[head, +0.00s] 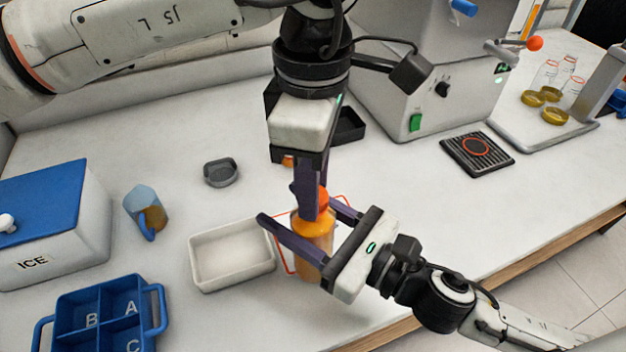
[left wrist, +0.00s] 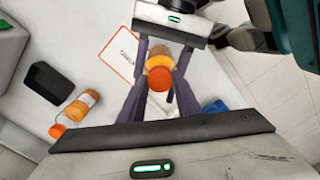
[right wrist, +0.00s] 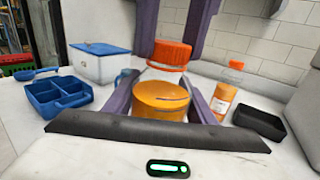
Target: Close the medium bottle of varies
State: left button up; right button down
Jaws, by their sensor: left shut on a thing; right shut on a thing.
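A bottle of orange juice (head: 313,242) stands upright on the table with an orange cap (head: 323,198) at its neck. My right gripper (head: 300,212) comes in from the right and is shut around the bottle's body. My left gripper (head: 311,214) points down from above and is shut on the cap. In the right wrist view the cap (right wrist: 170,53) sits on top of the clear neck, between the left fingers; whether it is fully screwed down cannot be told. The left wrist view shows the cap (left wrist: 160,78) from above, with the bottle (left wrist: 158,61) below it.
A second capped juice bottle (right wrist: 223,100) stands near a black tray (right wrist: 259,123). A white tray (head: 232,256) is left of the held bottle. A blue divided caddy (head: 103,312), an ice box (head: 52,225) and a blue jug (head: 146,210) are further left.

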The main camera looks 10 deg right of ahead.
pick_arm(q)
jog(key=m, duration=0.4)
jog(key=shift+m, duration=0.4)
jog(key=m, duration=0.6)
jog(key=o, duration=1.3)
jog(key=shift+c, duration=0.2)
notch_tip(320, 180, up, 12)
